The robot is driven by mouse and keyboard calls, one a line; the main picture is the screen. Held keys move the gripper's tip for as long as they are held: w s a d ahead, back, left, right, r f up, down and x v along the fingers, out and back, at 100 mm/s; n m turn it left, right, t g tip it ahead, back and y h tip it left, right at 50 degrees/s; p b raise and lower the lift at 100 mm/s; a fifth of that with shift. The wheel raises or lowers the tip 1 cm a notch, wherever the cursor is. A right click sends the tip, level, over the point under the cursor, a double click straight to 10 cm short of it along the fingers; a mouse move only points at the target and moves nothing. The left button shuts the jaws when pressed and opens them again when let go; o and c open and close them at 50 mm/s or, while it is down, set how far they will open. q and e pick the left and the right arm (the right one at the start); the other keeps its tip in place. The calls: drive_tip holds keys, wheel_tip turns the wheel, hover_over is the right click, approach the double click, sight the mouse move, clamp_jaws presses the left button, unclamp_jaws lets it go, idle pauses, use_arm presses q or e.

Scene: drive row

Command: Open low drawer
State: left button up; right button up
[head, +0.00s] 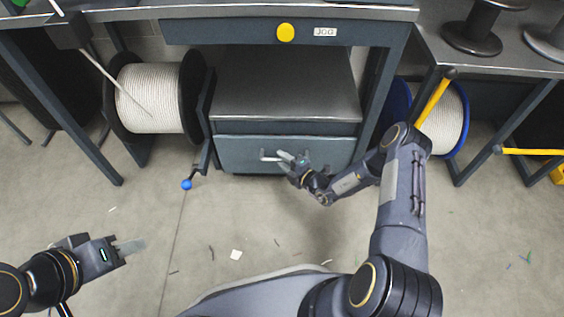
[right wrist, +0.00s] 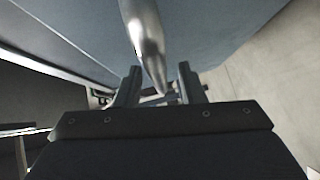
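The low drawer (head: 240,146) has a blue-grey front under a metal-topped cabinet and looks closed in the head view. Its bar handle (head: 267,155) sticks out from the front. My right gripper (head: 290,160) is at the handle. In the right wrist view, the shiny handle (right wrist: 147,45) runs down between the two fingers of my right gripper (right wrist: 158,88). The fingers are apart, with a gap showing on each side of the handle. My left gripper (head: 130,247) is far from the drawer, over the floor at lower left; its fingers overlap in this view.
A bench with a yellow knob (head: 285,32) is above the cabinet. A rope spool (head: 150,98) and a blue-knobbed crank (head: 187,184) stand to the left. A blue-rimmed spool (head: 445,118) and yellow bars are to the right. The floor before the drawer is mostly clear.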

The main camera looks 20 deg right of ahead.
use_arm(q)
drive_tip(key=shift+f, duration=0.15)
use_arm(e)
drive_tip(key=shift+w+a, duration=0.2)
drive_tip(key=shift+w, duration=0.15)
clamp_jaws()
drive_tip(key=shift+s, duration=0.1)
